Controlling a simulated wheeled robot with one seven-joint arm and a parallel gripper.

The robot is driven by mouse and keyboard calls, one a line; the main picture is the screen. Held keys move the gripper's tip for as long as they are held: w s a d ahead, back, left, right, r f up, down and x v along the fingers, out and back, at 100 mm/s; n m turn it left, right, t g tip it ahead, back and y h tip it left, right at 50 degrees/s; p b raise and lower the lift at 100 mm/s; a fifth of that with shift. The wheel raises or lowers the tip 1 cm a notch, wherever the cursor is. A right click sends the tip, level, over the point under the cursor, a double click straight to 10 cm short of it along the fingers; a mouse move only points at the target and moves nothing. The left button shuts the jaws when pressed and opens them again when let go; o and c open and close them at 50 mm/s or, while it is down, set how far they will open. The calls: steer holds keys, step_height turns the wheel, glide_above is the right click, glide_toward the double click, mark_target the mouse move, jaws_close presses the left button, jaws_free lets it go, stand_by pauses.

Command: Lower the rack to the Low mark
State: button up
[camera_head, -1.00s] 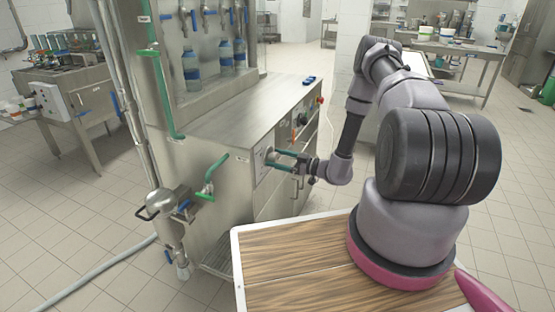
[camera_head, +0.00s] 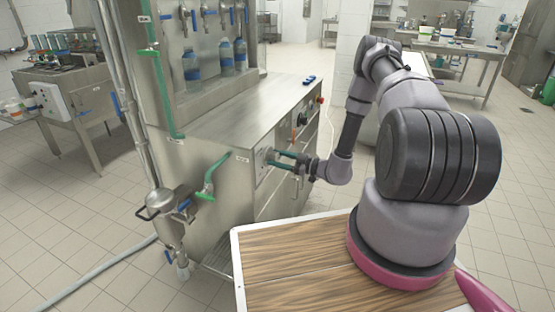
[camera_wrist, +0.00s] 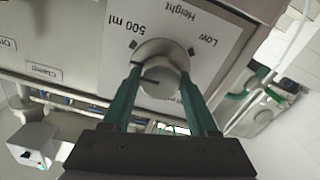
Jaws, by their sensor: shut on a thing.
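A round metal knob (camera_wrist: 160,76) sits on a white panel (camera_wrist: 212,22) with the words "Low", "Height" and "500 ml". A diamond mark for Low (camera_wrist: 192,51) is at the knob's upper right, and another diamond is by "500 ml". My gripper (camera_wrist: 158,72) has its two green fingers closed on the knob's sides. In the head view my gripper (camera_head: 275,158) reaches the front of the steel machine (camera_head: 245,120) from the right. A short dark line shows on the knob's face. I cannot make out the rack itself.
Blue-banded bottles (camera_head: 226,57) stand in the machine's recess. A green-handled valve (camera_head: 210,178) sticks out left of the panel. A wooden-topped surface (camera_head: 290,275) lies under my arm.

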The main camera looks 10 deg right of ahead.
steer(key=n, duration=1.1)
steer(key=shift+s+f+n, duration=0.1)
steer(key=shift+n, duration=0.2)
steer(key=n, duration=1.1)
steer(key=shift+f+n, duration=0.15)
steer(key=shift+n, duration=0.25)
steer(key=n, duration=0.6)
steer(key=shift+f, duration=0.1)
steer(key=n, duration=0.5)
steer(key=shift+d+n, duration=0.1)
steer(key=shift+n, duration=0.3)
steer(key=n, duration=1)
steer(key=shift+n, duration=0.3)
